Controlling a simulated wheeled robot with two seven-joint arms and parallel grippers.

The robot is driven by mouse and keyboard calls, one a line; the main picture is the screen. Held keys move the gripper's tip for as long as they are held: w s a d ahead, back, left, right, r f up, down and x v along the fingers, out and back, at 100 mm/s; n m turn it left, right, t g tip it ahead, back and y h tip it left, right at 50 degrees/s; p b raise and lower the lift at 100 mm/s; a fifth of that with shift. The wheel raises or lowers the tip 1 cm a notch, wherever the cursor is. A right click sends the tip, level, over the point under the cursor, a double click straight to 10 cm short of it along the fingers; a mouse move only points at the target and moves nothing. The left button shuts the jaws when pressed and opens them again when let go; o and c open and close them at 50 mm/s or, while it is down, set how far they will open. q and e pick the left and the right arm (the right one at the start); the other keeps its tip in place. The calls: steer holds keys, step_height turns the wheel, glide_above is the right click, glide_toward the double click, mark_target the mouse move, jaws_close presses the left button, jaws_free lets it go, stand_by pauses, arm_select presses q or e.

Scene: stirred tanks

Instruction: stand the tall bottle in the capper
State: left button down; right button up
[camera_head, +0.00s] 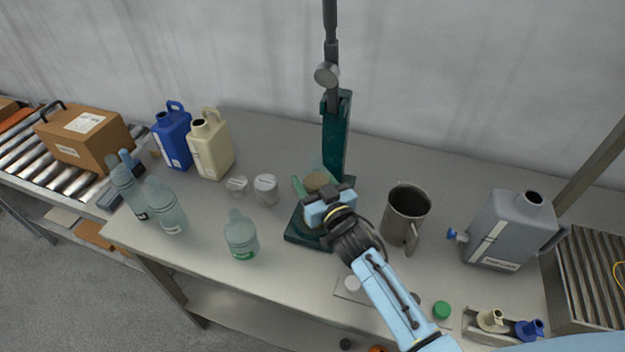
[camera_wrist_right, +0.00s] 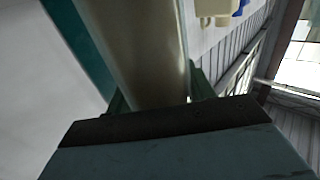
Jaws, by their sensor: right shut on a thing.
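The dark green capper (camera_head: 337,140) stands upright at the middle of the table, with its base (camera_head: 296,228) at the front. My right gripper (camera_head: 318,198) is over that base, in front of the column, and is shut on the tall bottle (camera_head: 317,180). In the right wrist view the bottle (camera_wrist_right: 145,50) is a large beige-grey shape beside the green column (camera_wrist_right: 72,35). I cannot tell whether its bottom touches the base. My left gripper is not in view.
A steel jug (camera_head: 408,208) stands close to the right of my gripper. A grey canister (camera_head: 505,232) is further right. A green-labelled bottle (camera_head: 240,236) and two small pale jars (camera_head: 265,189) stand left of the capper. Blue (camera_head: 172,140) and cream jugs (camera_head: 211,150) are behind.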

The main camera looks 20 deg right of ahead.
steer(key=shift+f, duration=0.1)
steer(key=o, duration=1.3)
steer(key=shift+o, duration=0.2)
steer(key=shift+r, duration=0.2)
steer(key=s+d, duration=0.2)
steer(key=s, duration=1)
steer(key=shift+d, duration=0.15)
steer(key=shift+w+f, duration=0.1)
